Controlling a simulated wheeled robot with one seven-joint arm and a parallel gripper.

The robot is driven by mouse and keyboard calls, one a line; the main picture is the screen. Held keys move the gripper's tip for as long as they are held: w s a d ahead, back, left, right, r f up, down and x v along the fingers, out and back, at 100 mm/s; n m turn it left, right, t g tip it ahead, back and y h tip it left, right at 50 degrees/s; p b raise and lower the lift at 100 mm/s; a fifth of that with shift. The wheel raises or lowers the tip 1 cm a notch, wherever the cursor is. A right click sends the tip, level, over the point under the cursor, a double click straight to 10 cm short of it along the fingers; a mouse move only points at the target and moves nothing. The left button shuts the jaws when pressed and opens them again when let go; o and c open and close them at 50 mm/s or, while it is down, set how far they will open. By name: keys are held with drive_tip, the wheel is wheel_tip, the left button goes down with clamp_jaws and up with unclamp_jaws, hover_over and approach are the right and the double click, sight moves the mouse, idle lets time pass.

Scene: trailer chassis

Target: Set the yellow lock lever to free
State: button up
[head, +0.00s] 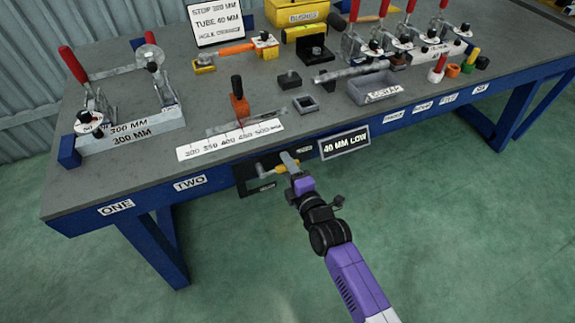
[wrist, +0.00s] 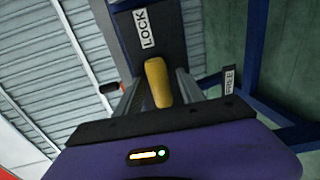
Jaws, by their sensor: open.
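The yellow lock lever (wrist: 156,82) sits between the two fingers of my gripper (wrist: 160,92) in the wrist view. The fingers are apart, one on each side of the lever; I cannot tell whether either touches it. A LOCK label (wrist: 146,28) is above the lever and a FREE label (wrist: 230,80) is to its right. The lever's far end is nearer the LOCK label. In the head view, my gripper (head: 283,165) is at a dark panel (head: 247,180) on the bench's front edge, and the lever is partly hidden there.
The grey bench top (head: 160,75) on a blue frame carries clamps, a ruler strip (head: 230,138) and a scrap tray (head: 373,88). A "40 MM LOW" sign (head: 344,142) hangs just right of my gripper. The green floor in front is clear.

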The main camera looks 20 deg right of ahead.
drive_tip(key=shift+w, duration=0.15)
clamp_jaws()
idle(1.4)
